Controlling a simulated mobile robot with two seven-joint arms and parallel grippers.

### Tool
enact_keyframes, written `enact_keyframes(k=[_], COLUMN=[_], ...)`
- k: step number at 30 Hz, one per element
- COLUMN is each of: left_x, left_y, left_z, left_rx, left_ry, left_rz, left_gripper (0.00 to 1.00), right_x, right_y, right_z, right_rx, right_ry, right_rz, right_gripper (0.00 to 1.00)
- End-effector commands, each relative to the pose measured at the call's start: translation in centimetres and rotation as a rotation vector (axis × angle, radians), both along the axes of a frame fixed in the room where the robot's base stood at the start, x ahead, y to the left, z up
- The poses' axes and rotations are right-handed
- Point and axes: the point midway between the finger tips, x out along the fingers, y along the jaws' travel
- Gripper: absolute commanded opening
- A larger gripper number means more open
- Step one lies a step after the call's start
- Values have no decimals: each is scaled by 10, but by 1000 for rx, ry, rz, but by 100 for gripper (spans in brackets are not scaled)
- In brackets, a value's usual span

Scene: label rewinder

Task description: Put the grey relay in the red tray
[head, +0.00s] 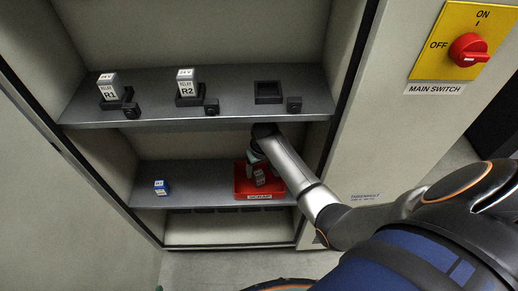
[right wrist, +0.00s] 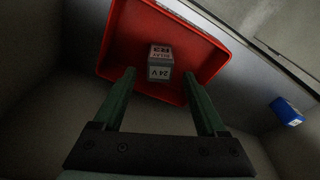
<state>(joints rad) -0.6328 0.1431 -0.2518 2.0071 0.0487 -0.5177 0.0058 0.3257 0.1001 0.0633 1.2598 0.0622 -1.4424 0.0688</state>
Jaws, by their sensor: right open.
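The grey relay (head: 259,177) lies inside the red tray (head: 244,190) on the lower shelf. In the right wrist view the relay (right wrist: 160,62), its faces marked 24 V and R3, rests on the floor of the tray (right wrist: 215,62). My right gripper (right wrist: 160,76) is open, its two green fingers apart on either side of the relay's near end. The relay looks free of both fingers. In the head view my right gripper (head: 254,157) is partly hidden by its own arm at the tray. My left gripper is not in view.
A blue block (head: 161,187) stands on the lower shelf (head: 200,196), left of the tray. The upper shelf (head: 150,119) above the gripper carries relays R1 (head: 109,88) and R2 (head: 186,83) in sockets, and an empty socket (head: 268,92). The cabinet's right wall is close to my arm.

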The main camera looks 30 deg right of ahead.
Motion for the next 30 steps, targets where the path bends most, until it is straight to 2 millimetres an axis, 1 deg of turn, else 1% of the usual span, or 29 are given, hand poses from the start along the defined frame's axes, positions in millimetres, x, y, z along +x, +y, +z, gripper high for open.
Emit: enact_keyframes(k=[1, 3, 7, 9, 11, 14, 17, 18, 20, 22, 26, 27, 30], left_x=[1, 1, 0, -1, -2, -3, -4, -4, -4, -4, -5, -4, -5], left_y=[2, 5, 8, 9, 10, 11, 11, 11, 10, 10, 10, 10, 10], left_z=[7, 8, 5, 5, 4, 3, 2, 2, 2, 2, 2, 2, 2], left_rx=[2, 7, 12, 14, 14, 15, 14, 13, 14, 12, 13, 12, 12], left_ry=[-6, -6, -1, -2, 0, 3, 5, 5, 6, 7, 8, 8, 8], left_rz=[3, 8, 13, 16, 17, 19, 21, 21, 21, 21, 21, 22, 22], left_gripper=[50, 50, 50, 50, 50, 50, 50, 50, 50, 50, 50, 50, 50], right_x=[-1, -3, -5, -8, -12, -25, -48, -57, -71, -89, -127, -137, -159], right_y=[0, 0, 1, 2, 3, 8, 23, 31, 44, 61, 98, 109, 131], right_z=[13, 23, 34, 34, 30, 15, -4, -9, -13, -15, -8, -2, 12], right_rx=[0, 0, 0, -3, -9, -30, -50, -53, -50, -38, 9, 26, 66], right_ry=[-2, -1, 0, -6, -18, -70, -164, -209, -272, -343, -478, -517, -598], right_rz=[0, 1, 1, 6, 15, 53, 122, 153, 196, 241, 314, 330, 355], right_gripper=[74, 74, 74, 74, 74, 74, 74, 74, 74, 74, 74, 74, 74])
